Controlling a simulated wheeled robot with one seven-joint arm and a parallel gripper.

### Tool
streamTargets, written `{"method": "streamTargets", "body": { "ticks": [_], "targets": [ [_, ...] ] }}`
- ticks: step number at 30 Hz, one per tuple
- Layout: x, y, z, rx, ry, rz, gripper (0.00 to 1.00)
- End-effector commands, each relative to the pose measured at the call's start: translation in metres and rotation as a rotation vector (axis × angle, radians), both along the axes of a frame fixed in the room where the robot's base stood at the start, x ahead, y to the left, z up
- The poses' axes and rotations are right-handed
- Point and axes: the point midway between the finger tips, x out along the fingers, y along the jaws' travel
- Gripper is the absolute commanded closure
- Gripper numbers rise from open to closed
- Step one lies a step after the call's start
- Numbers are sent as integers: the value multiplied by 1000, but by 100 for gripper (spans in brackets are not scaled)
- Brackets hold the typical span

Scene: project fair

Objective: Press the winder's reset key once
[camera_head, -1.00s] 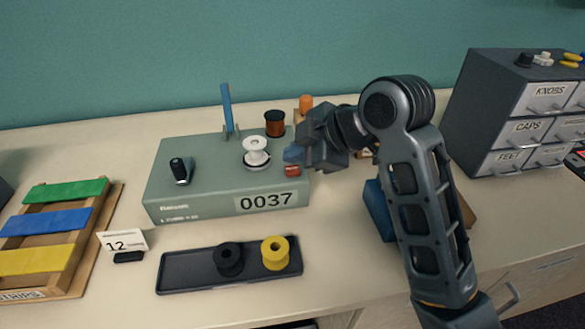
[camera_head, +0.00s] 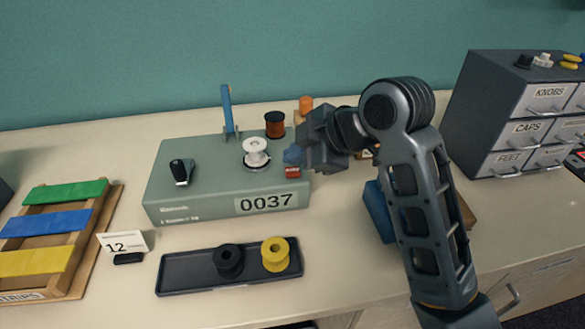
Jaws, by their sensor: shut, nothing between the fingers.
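The winder (camera_head: 210,195) is a grey-green box on the table, with a counter (camera_head: 267,202) on its front reading 0037. A small red key (camera_head: 292,171) sits at the right front of its top, partly close under my gripper. My gripper (camera_head: 293,157) is shut and empty, its blue fingertips just above and behind the red key in the picture. I cannot tell whether the tips touch it. A white spool (camera_head: 256,151) stands on the winder's top, left of my fingertips.
A blue post (camera_head: 227,108) and a copper spool (camera_head: 275,124) stand behind the white spool. A black tray (camera_head: 195,284) with black and yellow spools lies in front. A drawer cabinet (camera_head: 490,95) is at right, a rack of coloured strips (camera_head: 98,215) at left.

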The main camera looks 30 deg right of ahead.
Motion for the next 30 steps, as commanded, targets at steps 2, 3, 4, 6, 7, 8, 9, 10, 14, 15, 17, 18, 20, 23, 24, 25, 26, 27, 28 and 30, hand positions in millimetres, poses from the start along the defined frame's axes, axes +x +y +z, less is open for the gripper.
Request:
{"method": "streamTargets", "body": {
  "ticks": [2, 3, 4, 6, 7, 8, 9, 10, 14, 15, 17, 18, 20, 23, 24, 25, 26, 27, 28, 30],
  "targets": [
    [0, 0, 0, 0, 0, 0, 100],
    [0, 0, 0, 0, 0, 0, 100],
    [0, 0, 0, 0, 0, 0, 100],
    [0, 0, 0, 0, 0, 0, 100],
    [0, 0, 0, 0, 0, 0, 100],
    [0, 0, 0, 0, 0, 0, 100],
    [0, 0, 0, 0, 0, 0, 100],
    [0, 0, 0, 0, 0, 0, 100],
    [0, 0, 0, 0, 0, 0, 100],
    [0, 0, 0, 0, 0, 0, 100],
    [0, 0, 0, 0, 0, 0, 100],
    [0, 0, 0, 0, 0, 0, 100],
    [0, 0, -1, 0, 0, 0, 100],
    [0, 0, -4, 0, 0, 0, 100],
    [0, 0, -6, 0, 0, 0, 100],
    [0, 0, -7, 0, 0, 0, 100],
    [0, 0, -8, 0, 0, 0, 100],
    [0, 0, -9, 0, 0, 0, 100],
    [0, 0, -9, 0, 0, 0, 100],
    [0, 0, -9, 0, 0, 0, 100]
  ]
}}
